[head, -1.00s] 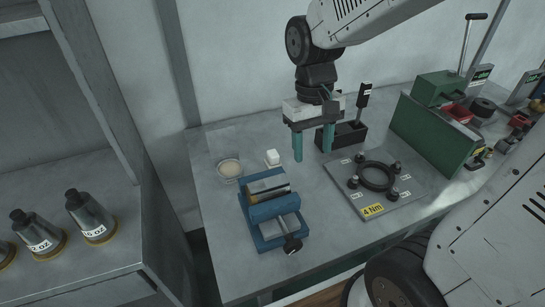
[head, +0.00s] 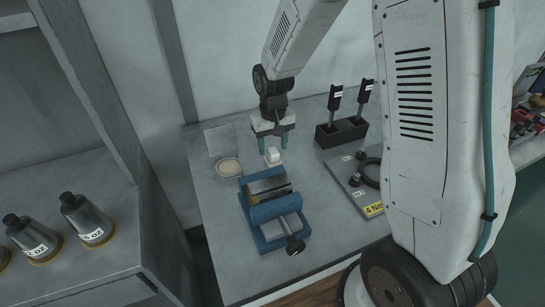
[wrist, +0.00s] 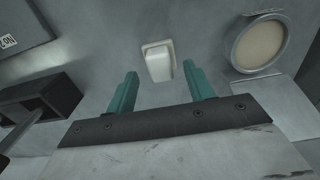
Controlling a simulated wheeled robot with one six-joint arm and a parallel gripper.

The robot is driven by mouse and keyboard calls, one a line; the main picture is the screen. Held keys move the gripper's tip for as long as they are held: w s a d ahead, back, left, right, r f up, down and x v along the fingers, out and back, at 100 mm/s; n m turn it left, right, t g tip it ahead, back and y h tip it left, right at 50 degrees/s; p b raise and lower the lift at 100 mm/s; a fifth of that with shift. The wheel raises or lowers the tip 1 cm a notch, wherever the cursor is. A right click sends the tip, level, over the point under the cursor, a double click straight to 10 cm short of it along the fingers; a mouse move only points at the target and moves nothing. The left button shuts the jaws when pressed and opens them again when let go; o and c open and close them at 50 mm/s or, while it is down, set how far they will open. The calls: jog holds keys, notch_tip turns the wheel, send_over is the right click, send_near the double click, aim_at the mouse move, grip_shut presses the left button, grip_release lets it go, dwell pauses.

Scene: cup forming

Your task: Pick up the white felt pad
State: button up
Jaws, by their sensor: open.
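The white felt pad (head: 272,156) is a small white block lying on the grey table between the round dish and the black holder. It also shows in the wrist view (wrist: 158,62), just beyond my fingertips and roughly centred between them. My gripper (head: 272,149) has two teal fingers, which also show in the wrist view (wrist: 161,82). They are open and empty, spread wider than the pad. In the head view the fingers are close to the pad, one on either side of its line. I cannot tell how high they are above the table.
A round dish with pale contents (head: 229,168) stands left of the pad. A blue vise (head: 275,211) stands in front. A black holder (head: 341,133) with two upright tools and a grey fixture plate (head: 345,176) are on the right. Bottles (head: 88,220) stand on a left shelf.

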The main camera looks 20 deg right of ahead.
aim_at(273, 151)
jog(key=shift+s+f, duration=0.1)
jog(key=shift+f, duration=1.4)
jog(key=c, duration=1.1)
jog(key=shift+c, duration=0.2)
jog(key=shift+r, duration=0.1)
notch_tip(273, 151, up, 10)
